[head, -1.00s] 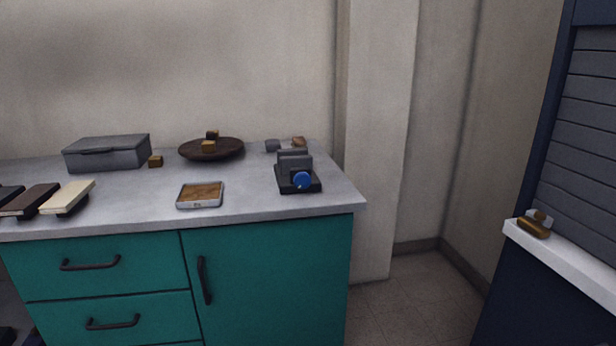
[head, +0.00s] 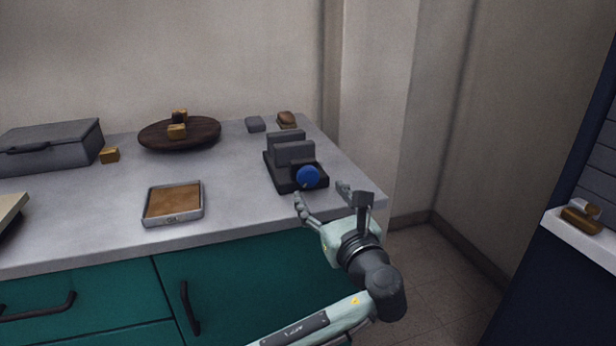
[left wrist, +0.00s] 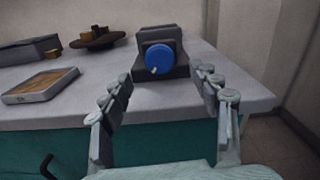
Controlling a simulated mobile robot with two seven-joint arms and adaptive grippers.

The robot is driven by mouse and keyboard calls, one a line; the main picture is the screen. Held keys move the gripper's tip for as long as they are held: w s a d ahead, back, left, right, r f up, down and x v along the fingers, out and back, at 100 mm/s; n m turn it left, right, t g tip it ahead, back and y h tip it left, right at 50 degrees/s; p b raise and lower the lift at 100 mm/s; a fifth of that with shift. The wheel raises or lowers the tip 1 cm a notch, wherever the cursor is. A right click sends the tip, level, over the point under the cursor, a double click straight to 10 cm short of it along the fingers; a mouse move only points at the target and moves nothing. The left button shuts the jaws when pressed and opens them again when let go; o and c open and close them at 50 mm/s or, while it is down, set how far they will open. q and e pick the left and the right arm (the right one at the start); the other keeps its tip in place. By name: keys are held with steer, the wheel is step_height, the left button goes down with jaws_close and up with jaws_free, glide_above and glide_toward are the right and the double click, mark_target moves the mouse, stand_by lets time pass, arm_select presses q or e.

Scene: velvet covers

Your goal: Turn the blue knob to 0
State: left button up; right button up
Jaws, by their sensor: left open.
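The blue knob (head: 308,177) is on the front of a dark grey device (head: 284,180) near the right end of the counter. In the left wrist view the knob (left wrist: 159,58) faces me, with a small pale mark at its lower left edge. My left gripper (head: 322,194) is open and empty, just in front of the knob and apart from it. In the left wrist view its fingers (left wrist: 166,92) are spread to either side below the knob. My right gripper is in neither view.
A wood-filled metal tray (head: 148,214) lies left of the device. A dark round board (head: 205,135) with small blocks and a grey box (head: 48,147) stand farther back. A grey block (head: 255,124) and a brown one (head: 287,119) sit behind the device. The counter's right edge is close.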

mark_target(309, 179)
arm_select(q)
steer(key=x, duration=0.7)
steer(key=shift+f, duration=0.1)
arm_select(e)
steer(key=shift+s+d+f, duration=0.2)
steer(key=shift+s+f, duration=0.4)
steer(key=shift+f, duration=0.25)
arm_select(q)
steer(key=shift+s, duration=0.1)
steer(key=shift+c, duration=0.6)
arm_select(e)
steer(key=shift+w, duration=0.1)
arm_select(q)
steer(key=c, duration=1.1)
steer(key=shift+o, duration=0.2)
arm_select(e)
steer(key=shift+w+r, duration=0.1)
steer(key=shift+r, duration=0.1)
